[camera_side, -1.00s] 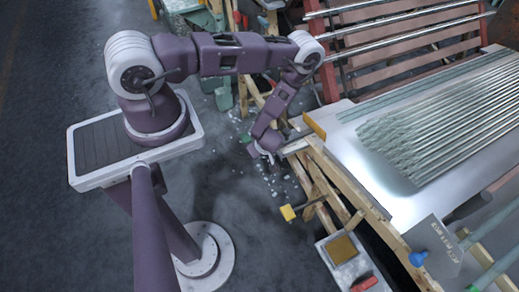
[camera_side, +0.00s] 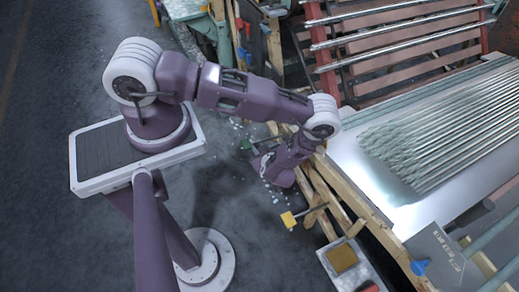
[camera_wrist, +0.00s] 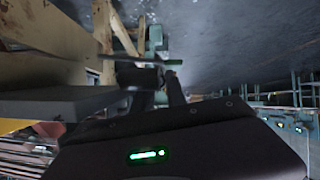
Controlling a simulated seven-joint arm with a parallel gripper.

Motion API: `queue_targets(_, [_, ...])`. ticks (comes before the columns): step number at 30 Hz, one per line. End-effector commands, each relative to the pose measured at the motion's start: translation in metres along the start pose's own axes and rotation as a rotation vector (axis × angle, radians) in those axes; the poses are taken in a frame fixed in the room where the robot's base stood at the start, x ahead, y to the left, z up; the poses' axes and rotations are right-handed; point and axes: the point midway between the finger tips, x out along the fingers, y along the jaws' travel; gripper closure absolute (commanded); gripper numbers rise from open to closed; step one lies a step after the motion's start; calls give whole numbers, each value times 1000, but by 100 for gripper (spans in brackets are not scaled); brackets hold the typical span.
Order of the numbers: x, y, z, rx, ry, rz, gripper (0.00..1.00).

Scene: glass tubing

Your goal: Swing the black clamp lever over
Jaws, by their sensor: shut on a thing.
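My gripper (camera_side: 260,160) is low beside the wooden frame at the left edge of the work table. In the wrist view its dark fingers (camera_wrist: 155,88) reach up from the housing and are shut on a dark piece, which looks like the black clamp lever (camera_wrist: 143,74). A thin dark bar crosses just above the fingertips. A green upright part (camera_wrist: 155,38) stands behind them. The lever is small and dim, and my wrist hides most of it in the side view, so its exact angle is hard to tell.
Wooden rails (camera_side: 335,190) run close to my gripper. Glass tubes (camera_side: 440,140) lie on the shiny table at right. A yellow block (camera_side: 288,220) sticks out below my gripper, and a box with a tan top (camera_side: 342,254) stands nearer. The grey floor at left is open.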

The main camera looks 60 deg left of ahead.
Motion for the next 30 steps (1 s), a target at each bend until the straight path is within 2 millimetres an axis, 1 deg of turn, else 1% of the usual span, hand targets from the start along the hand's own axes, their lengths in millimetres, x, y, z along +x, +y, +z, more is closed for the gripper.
queue_targets(7, [0, 0, 2, 0, -5, 0, 100])
queue_targets(8, [0, 0, 2, 1, -5, 0, 81])
queue_targets(9, [0, 0, 2, 1, -6, 0, 74])
queue_targets(17, [-1, 0, 1, 0, -4, 0, 74])
queue_targets(20, [-14, 1, 1, -1, -4, 1, 74])
queue_targets(24, [-44, 1, 2, 1, -6, 1, 74])
queue_targets(27, [-61, 1, 1, 0, -6, 2, 74])
queue_targets(30, [-69, 0, 1, 1, -5, 0, 74])
